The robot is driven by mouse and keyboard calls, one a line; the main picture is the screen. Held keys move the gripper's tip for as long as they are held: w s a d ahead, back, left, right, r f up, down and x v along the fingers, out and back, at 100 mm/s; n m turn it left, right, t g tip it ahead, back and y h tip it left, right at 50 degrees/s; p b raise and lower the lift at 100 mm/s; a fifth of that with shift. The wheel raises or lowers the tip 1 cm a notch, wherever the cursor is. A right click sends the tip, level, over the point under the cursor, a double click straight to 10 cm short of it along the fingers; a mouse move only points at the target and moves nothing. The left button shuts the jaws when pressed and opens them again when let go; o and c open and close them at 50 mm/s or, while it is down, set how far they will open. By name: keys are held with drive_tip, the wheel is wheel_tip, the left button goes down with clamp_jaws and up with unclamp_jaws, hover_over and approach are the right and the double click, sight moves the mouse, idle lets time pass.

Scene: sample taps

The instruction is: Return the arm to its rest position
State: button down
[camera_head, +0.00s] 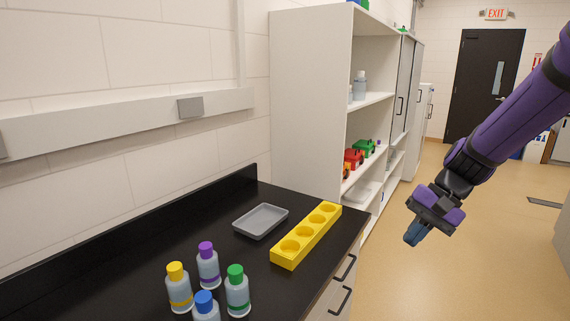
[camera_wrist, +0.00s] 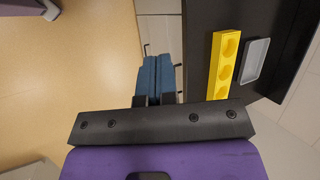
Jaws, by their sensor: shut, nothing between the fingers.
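My gripper (camera_head: 416,233) is at the right of the head view, at the end of my purple arm. It hangs in the air over the floor, to the right of the black counter (camera_head: 120,235) and apart from it. Its blue fingers point down and lie together, shut and empty. In the wrist view the fingers (camera_wrist: 155,75) also show side by side with nothing held. Part of my arm runs out of the head view at the right edge.
The counter holds a yellow rack (camera_head: 305,236) with empty round holes, a grey tray (camera_head: 260,221) and several bottles with coloured caps (camera_head: 208,265). A white shelf unit (camera_head: 310,100) stands behind. Open floor (camera_head: 465,275) lies around and below my gripper.

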drive_tip(key=s+d+r+n+t+h, duration=0.2)
drive_tip(key=s+r+t+h, duration=0.1)
drive_tip(key=s+r, duration=0.4)
drive_tip(key=s+d+r+n+t+h, duration=0.2)
drive_tip(key=s+r, duration=0.4)
drive_tip(key=s, duration=0.6)
drive_tip(key=shift+d+r+n+t+h, duration=0.2)
drive_tip(key=shift+r+n+t+h, duration=0.2)
drive_tip(key=shift+n+t+h, duration=0.15)
drive_tip(key=shift+a, duration=0.1)
